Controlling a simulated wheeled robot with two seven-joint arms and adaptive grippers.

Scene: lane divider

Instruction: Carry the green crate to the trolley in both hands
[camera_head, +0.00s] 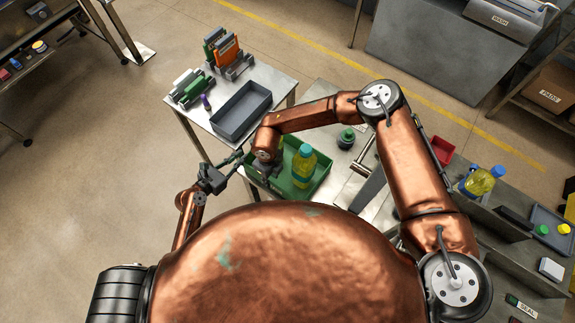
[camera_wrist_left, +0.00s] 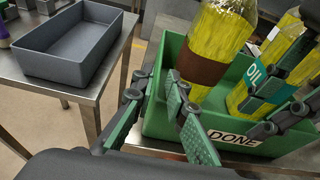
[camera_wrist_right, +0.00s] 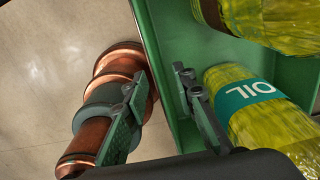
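The green crate (camera_head: 322,180) sits on the metal bench in front of me with yellow oil bottles (camera_head: 303,166) upright in it. The left wrist view shows its DONE label (camera_wrist_left: 233,138). My left gripper (camera_head: 235,158) is open at the crate's left end; in its wrist view, its fingers (camera_wrist_left: 160,115) are apart near the wall, and I cannot tell if they touch it. My right gripper (camera_wrist_right: 165,110) is open, one finger outside the crate wall and one inside, beside an OIL bottle (camera_wrist_right: 255,105). My right arm hides part of the crate. I cannot tell which stand is the trolley.
A metal stand (camera_head: 283,82) left of the bench holds a grey tray (camera_head: 243,108) and small coloured items. A dark shelf unit (camera_head: 30,50) is at upper left. A bottle (camera_head: 480,182) and red bin (camera_head: 442,150) stand right. The floor at left is clear.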

